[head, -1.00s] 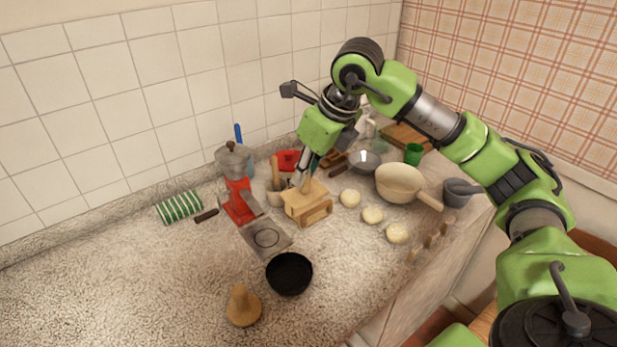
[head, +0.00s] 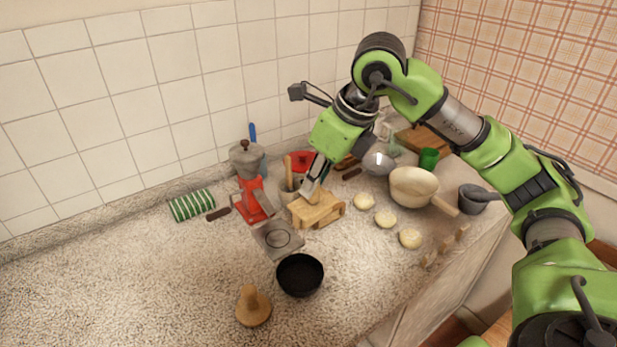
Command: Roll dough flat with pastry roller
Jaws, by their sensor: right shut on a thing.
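Three pale round dough balls lie in a row on the counter: one near the wooden box (head: 363,201), one in the middle (head: 386,218) and one nearest the counter's front edge (head: 410,238). My right gripper (head: 313,190) points down at the top of the wooden box (head: 325,214), left of the dough. It is shut on a part at the box's top; the fingers hide most of the contact. A row of small light wooden pieces (head: 446,246) lies right of the dough. My left gripper is not in view.
A cream pan (head: 413,187), green cup (head: 428,158) and grey mortar (head: 473,199) stand behind the dough.

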